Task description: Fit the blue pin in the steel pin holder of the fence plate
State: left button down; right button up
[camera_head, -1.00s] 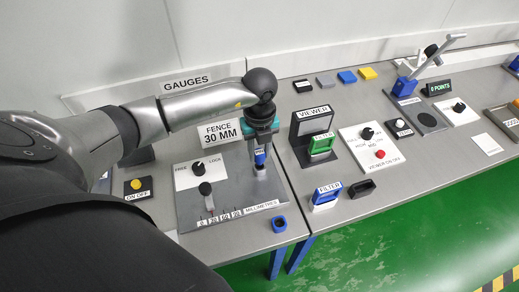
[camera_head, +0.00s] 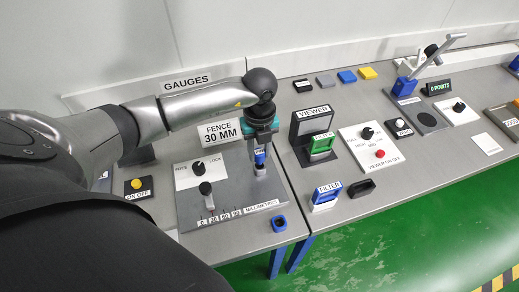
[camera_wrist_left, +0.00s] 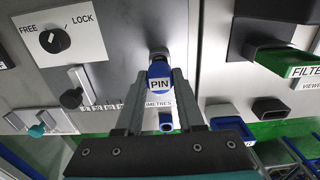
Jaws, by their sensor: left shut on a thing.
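My left gripper (camera_head: 260,150) is shut on the blue pin (camera_head: 260,157), which carries a white PIN label and is upright. In the left wrist view the pin (camera_wrist_left: 159,80) sits between the two fingers of the gripper (camera_wrist_left: 160,88). The steel pin holder (camera_wrist_left: 158,54) shows as a grey round piece at the pin's far end. The pin's end is at the holder, but I cannot tell how deep it sits. The holder stands on the grey fence plate (camera_head: 230,195), right of the FREE/LOCK knob (camera_head: 198,168). My right gripper is not in view.
A black slider lever (camera_head: 205,189) stands over the millimetre scale on the plate. The viewer (camera_head: 313,130) with a green filter, and a blue filter (camera_head: 325,198), stand to the right.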

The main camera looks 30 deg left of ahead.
aim_at(259, 158)
pick_arm(q)
jog(key=shift+f+b, duration=1.2)
jog(key=shift+f, duration=0.5)
jog(key=shift+c, duration=2.2)
grip_release()
jog(key=shift+r, duration=0.1)
notch_tip(259, 158, up, 15)
jog(key=shift+p, duration=0.35)
